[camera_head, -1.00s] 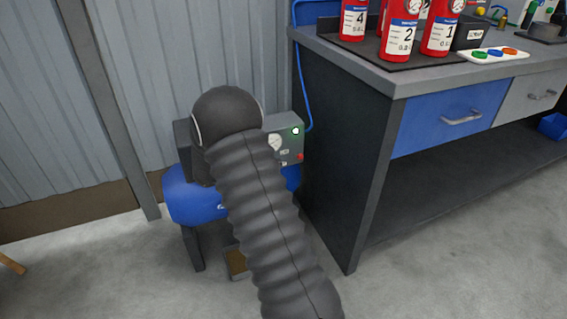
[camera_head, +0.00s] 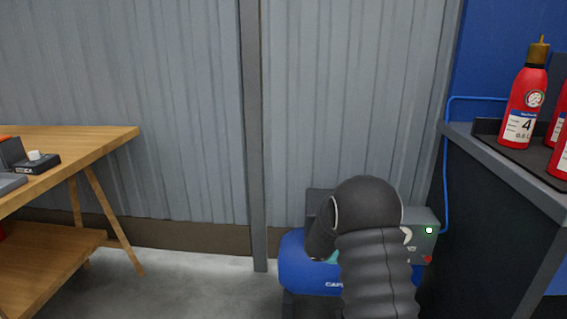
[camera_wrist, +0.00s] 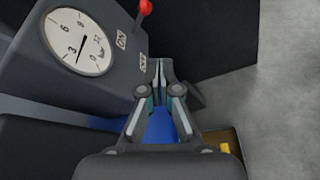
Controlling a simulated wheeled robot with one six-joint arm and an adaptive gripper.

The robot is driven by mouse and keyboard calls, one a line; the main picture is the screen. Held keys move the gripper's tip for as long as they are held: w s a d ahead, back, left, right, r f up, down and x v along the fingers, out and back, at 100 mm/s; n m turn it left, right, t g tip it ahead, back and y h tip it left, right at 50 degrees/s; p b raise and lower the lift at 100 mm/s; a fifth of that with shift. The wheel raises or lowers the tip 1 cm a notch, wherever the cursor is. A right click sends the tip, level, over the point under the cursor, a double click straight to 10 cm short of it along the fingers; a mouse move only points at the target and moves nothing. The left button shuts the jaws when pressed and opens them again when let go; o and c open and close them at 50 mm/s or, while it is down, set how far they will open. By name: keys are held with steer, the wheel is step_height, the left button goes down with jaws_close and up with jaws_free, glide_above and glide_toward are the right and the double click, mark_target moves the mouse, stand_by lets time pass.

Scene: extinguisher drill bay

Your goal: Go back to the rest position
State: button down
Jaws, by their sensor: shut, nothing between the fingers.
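My gripper (camera_wrist: 163,78) is shut and empty in the wrist view. It points down past the side of a grey control box (camera_wrist: 100,80) with a round dial (camera_wrist: 78,42), ON/OFF labels and a red-knobbed lever (camera_wrist: 145,7). Whether the fingers touch the box I cannot tell. In the head view my dark ribbed arm stands in front of the blue compressor (camera_head: 302,278) and hides part of it. The compressor's grey panel (camera_head: 421,222) shows a green-white light and a red button. My gripper is hidden in the head view.
A dark workbench (camera_head: 500,170) with red extinguishers (camera_head: 525,95) stands at the right. A wooden table (camera_head: 85,150) with small devices stands at the left. A corrugated wall (camera_head: 160,120) closes the back. Bare floor (camera_head: 190,285) lies between table and compressor.

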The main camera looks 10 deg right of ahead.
steer(key=s+a+f+m+g+y, duration=0.1)
steer(key=s+a+m+y, duration=0.15)
steer(key=s, duration=0.35)
steer(key=s+a+f+m+g+y, duration=0.2)
steer(key=s+a+y, duration=0.1)
steer(key=s+a, duration=0.15)
steer(key=s+a+r+m+t+y, duration=0.3)
steer(key=s+a+r, duration=0.4)
steer(key=s+r, duration=0.3)
steer(key=s+a+r+m+t+y, duration=0.3)
steer(key=s+a+r+t+y, duration=0.2)
steer(key=s+r, duration=0.6)
steer(key=shift+a+m+t, duration=0.35)
steer(key=shift+a+t, duration=0.15)
steer(key=shift+a, duration=0.6)
steer(key=shift+y, duration=0.25)
